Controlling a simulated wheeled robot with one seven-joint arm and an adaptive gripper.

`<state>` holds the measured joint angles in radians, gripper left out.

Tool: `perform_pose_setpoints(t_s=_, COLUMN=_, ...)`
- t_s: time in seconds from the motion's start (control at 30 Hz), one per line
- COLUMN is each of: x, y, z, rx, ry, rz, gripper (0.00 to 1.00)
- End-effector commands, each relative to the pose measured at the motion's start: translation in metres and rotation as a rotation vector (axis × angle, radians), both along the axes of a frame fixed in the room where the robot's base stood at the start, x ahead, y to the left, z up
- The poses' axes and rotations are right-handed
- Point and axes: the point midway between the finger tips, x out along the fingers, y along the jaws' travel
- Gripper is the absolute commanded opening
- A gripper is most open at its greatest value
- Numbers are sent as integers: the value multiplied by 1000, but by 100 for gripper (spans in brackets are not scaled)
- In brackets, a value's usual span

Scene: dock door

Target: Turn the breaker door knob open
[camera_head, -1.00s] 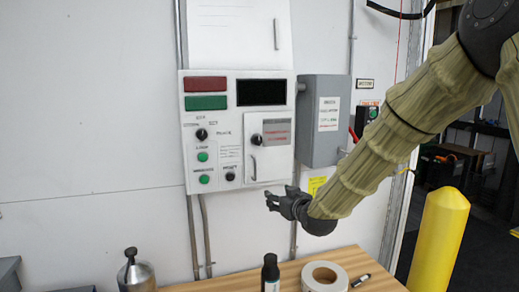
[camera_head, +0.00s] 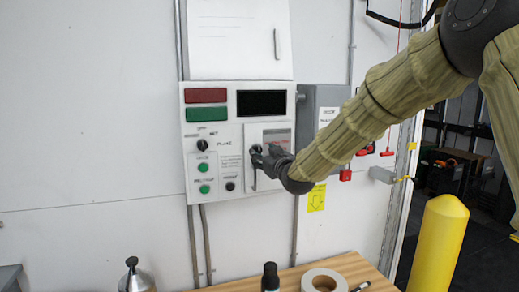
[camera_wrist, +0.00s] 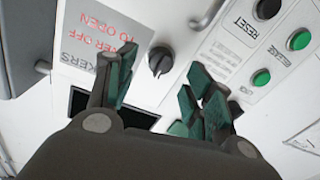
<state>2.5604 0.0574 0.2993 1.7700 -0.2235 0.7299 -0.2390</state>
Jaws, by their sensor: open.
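The breaker door (camera_head: 274,133) is a small white panel door on the right of the control box, with a red-lettered grey label. Its knob (camera_wrist: 160,61) is small, round and black with a pale pointer mark, and shows in the wrist view. My gripper (camera_wrist: 161,78) is open, with green-padded fingers to either side of the knob and the tips just short of it or level with it; I see no contact.
A wooden table (camera_head: 347,262) below holds a bottle and tape roll. A yellow post (camera_head: 438,243) stands right.

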Motion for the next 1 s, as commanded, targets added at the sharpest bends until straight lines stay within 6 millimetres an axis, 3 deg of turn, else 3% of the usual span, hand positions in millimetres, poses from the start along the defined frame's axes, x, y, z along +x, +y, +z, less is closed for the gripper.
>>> perform_pose_setpoints(t_s=0.3, x=30, y=12, z=0, rx=0, ry=1, rz=1, gripper=52)
perform_pose_setpoints(t_s=0.73, x=36, y=15, z=0, rx=0, ry=0, rz=0, gripper=52)
perform_pose_setpoints(t_s=1.0, x=36, y=15, z=-1, rx=0, ry=1, rz=0, gripper=5)
